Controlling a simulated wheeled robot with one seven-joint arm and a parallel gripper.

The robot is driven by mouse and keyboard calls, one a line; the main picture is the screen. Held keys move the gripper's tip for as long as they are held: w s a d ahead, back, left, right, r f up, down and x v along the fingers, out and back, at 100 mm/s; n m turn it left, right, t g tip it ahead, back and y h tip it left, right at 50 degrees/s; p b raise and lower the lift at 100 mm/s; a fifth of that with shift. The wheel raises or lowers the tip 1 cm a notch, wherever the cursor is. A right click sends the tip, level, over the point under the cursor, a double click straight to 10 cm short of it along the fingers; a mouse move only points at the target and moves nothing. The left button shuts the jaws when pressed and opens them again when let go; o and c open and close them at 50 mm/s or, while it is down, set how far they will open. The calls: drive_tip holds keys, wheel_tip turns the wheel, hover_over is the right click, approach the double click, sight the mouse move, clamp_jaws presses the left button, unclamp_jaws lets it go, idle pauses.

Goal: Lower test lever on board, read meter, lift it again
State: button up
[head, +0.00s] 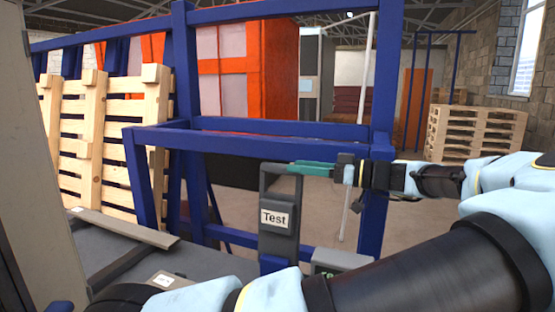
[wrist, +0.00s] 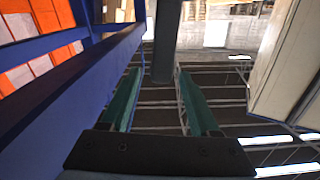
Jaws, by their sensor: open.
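The test lever (head: 264,190) is a dark grey upright loop handle. A white label (head: 275,218) reading "Test" is on the plate below its opening. My gripper (head: 296,168) has green fingers and points left at the upper right of the handle, at the height of its top bar. In the wrist view my gripper (wrist: 158,76) is open, with a dark grey bar (wrist: 163,40) in line with the gap between its fingertips. I cannot tell whether the fingers touch the handle. No meter reading can be made out.
A blue frame beam (head: 255,143) runs just above and behind the handle; it passes close along the left finger in the wrist view (wrist: 70,90). A grey-green box (head: 340,260) is low at the right. Wooden pallets (head: 95,125) lean at the left; more are stacked (head: 475,130) far right.

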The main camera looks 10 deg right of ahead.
sight(278, 164)
drive_tip(key=p+x, duration=0.1)
drive_tip(key=x, duration=0.4)
drive_tip(key=shift+w+a+r+p, duration=0.1)
drive_tip(key=shift+a+r+p, duration=0.1)
drive_tip(key=shift+p, duration=0.15)
drive_tip(key=shift+w+a+f, duration=0.2)
drive_tip(key=shift+w+a, duration=0.05)
drive_tip(key=shift+a, duration=0.15)
clamp_jaws()
idle(0.8)
